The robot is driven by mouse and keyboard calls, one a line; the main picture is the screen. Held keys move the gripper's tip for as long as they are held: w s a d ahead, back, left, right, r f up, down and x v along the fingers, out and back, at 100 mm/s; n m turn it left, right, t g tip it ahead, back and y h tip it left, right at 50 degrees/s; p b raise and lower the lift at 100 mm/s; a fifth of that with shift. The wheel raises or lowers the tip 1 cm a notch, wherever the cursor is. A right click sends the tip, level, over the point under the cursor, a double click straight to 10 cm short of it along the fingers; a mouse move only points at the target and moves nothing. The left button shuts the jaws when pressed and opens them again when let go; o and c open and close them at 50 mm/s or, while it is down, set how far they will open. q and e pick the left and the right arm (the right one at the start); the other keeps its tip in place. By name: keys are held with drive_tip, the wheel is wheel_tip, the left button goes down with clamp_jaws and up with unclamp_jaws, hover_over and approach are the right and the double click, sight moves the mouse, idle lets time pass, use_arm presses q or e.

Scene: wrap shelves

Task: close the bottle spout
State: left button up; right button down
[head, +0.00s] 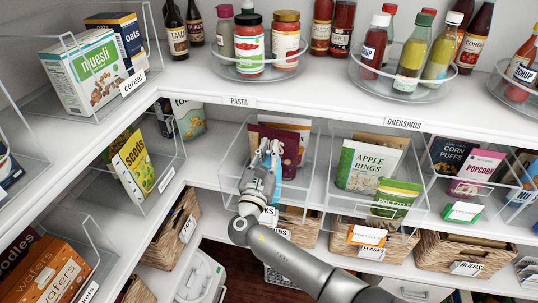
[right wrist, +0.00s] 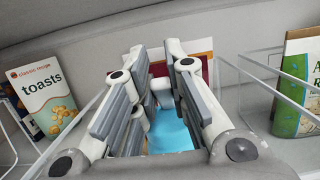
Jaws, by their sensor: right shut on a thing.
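My right gripper (head: 267,150) reaches into the clear bin under the PASTA label. Its fingers (right wrist: 160,70) close around the upper part of a light blue bottle (right wrist: 170,137). The blue also shows beside the gripper in the head view (head: 276,188). A greyish-white top part is partly visible between the fingers in the right wrist view; the fingers hide much of it, so I cannot tell the spout's position. My left gripper is not in view.
The clear bin's walls (head: 309,170) rise close around my right gripper. Dark red and white packets (head: 288,142) stand behind it. An apple rings bag (head: 366,166) is in the bin to the right, and the upper shelf edge (head: 239,103) is just above.

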drive_tip(key=shift+f, duration=0.1)
drive_tip(key=c, duration=1.4)
unclamp_jaws()
drive_tip(key=v, duration=1.2)
